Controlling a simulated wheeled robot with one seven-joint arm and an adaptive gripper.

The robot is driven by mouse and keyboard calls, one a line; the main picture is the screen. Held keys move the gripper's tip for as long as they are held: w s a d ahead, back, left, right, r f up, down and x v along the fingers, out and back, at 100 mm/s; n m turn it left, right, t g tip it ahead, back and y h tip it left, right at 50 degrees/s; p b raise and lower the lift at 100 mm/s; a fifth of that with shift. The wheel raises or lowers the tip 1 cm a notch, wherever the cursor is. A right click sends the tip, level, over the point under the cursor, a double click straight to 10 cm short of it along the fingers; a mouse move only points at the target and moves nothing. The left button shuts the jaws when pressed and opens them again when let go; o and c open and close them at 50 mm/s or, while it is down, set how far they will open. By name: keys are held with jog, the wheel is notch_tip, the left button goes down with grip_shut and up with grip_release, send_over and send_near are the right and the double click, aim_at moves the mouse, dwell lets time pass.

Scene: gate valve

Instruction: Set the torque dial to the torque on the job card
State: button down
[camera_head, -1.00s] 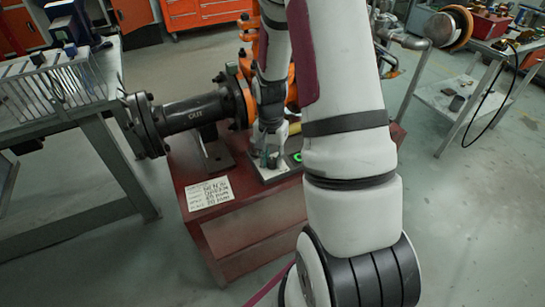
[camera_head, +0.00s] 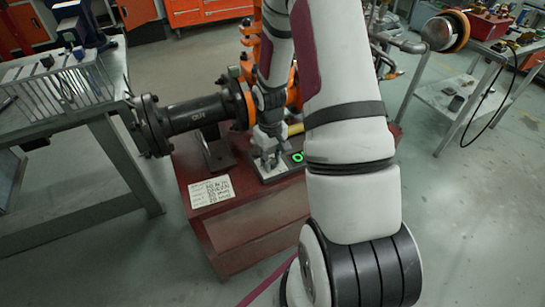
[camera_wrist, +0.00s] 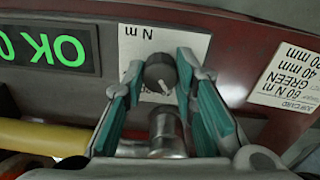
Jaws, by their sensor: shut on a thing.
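The torque dial (camera_wrist: 160,72) is a round dark knob with a pale pointer line, set on a white plate marked N m (camera_wrist: 140,40). My gripper (camera_wrist: 159,76) has its teal-padded fingers on either side of the knob and is shut on it. In the head view my gripper (camera_head: 267,158) is low over the plate on the red stand, and the dial is hidden there.
A black display (camera_wrist: 50,50) with green OK text, partly cut off, is beside the dial. A metal fitting (camera_wrist: 165,132) and a yellow bar (camera_wrist: 45,135) are close by. A dark flanged pipe (camera_head: 190,115) stands behind the card. Tables stand at left and right.

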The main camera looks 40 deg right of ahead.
jog(key=n+p, duration=0.2)
jog(key=n, duration=0.3)
jog(key=shift+n, duration=0.3)
dwell(0.4)
jog(key=c, duration=1.3)
grip_release()
notch_tip(320, 180, up, 12)
jog(key=shift+a, duration=0.15)
